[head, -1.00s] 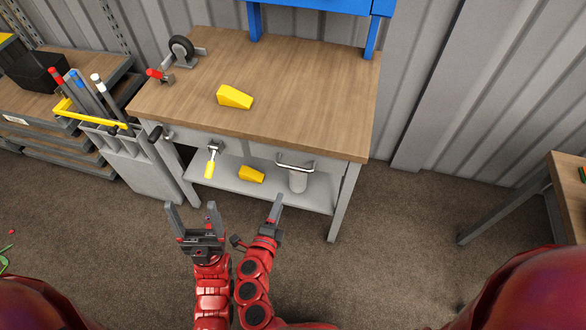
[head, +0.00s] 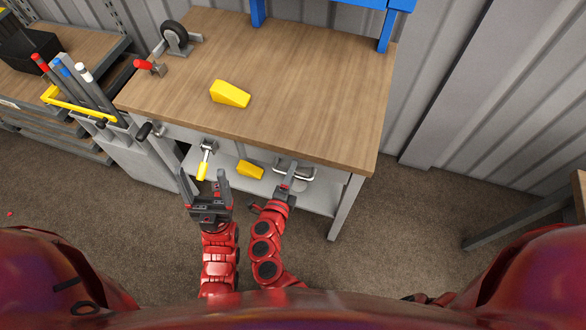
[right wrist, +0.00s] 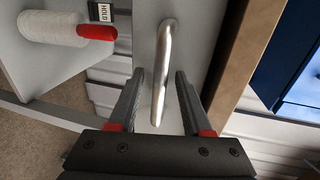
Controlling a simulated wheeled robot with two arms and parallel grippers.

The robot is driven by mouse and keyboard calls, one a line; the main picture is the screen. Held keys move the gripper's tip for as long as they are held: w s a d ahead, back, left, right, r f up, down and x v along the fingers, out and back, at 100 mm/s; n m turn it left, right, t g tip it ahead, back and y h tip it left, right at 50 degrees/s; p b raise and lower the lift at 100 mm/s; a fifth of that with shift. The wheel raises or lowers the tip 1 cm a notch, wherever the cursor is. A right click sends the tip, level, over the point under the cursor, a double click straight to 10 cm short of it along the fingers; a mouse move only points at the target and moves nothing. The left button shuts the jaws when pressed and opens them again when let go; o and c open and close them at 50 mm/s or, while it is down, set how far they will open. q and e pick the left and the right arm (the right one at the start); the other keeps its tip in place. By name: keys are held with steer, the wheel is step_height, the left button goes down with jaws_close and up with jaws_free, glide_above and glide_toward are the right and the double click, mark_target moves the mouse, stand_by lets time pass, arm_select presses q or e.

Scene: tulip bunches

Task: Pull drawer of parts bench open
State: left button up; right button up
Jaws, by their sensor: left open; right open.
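The parts bench (head: 310,125) has a wooden top and grey legs. Its drawer front (right wrist: 190,45) is grey and carries a curved metal handle (right wrist: 164,75), which also shows in the head view (head: 306,176). My right gripper (right wrist: 158,85) is open, with one finger on each side of the handle bar; whether either finger touches it I cannot tell. It also shows in the head view at the handle (head: 288,180), partly covering it. My left gripper (head: 205,190) is open and empty in front of the bench, fingers near the yellow-handled tool (head: 203,166).
A yellow wedge (head: 230,94) and a caster wheel (head: 175,38) sit on the benchtop. Another yellow wedge (head: 249,170) lies on the lower shelf. A tool holder with a yellow rail (head: 75,104) stands left of the bench. Carpet floor (head: 400,230) is open to the right.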

jaws_close()
stand_by(1.4)
